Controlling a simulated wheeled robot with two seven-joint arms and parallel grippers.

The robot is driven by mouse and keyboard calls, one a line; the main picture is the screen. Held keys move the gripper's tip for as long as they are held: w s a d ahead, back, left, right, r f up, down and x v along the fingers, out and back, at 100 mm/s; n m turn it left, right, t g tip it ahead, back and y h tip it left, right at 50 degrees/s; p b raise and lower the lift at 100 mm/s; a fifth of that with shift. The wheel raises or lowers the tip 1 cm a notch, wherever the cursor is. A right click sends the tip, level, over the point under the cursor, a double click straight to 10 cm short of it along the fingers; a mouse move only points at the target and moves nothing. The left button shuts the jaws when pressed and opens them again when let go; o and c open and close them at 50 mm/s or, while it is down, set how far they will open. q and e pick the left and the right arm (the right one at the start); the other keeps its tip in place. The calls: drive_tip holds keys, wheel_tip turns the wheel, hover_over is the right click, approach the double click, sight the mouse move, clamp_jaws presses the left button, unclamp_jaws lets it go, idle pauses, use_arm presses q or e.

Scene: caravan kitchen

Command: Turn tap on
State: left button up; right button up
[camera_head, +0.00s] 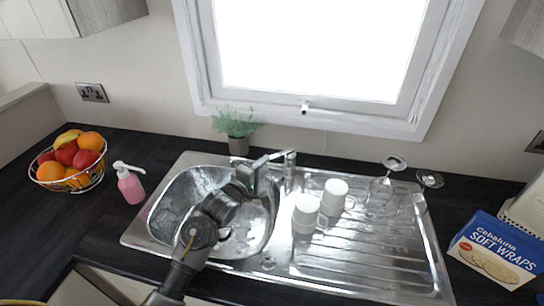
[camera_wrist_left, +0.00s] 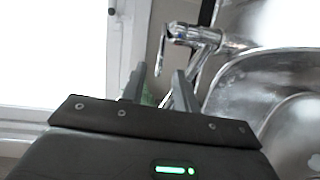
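The chrome tap (camera_head: 289,170) stands at the back edge of the steel sink (camera_head: 155,215), between the basin and the drainer. In the left wrist view the tap (camera_wrist_left: 205,38) is beyond my fingertips, with its lever and spout at the upper middle. My left arm reaches over the basin in the head view. My left gripper (camera_head: 256,170) is just left of the tap, close to its spout. I cannot tell whether a finger touches the tap. My right gripper is not in view.
White mugs (camera_head: 306,214) and upturned glasses (camera_head: 381,190) stand on the drainer right of the tap. A potted plant (camera_head: 237,125) is behind the basin. A pink soap bottle (camera_head: 130,187) and fruit bowl (camera_head: 70,165) are left. A wraps box (camera_head: 497,250) is right.

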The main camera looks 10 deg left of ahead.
sight(272, 157)
use_arm(q)
drive_tip(key=shift+p+x, duration=0.4)
drive_tip(key=shift+x, duration=2.35)
drive_tip(key=shift+c, duration=0.4)
clamp_jaws()
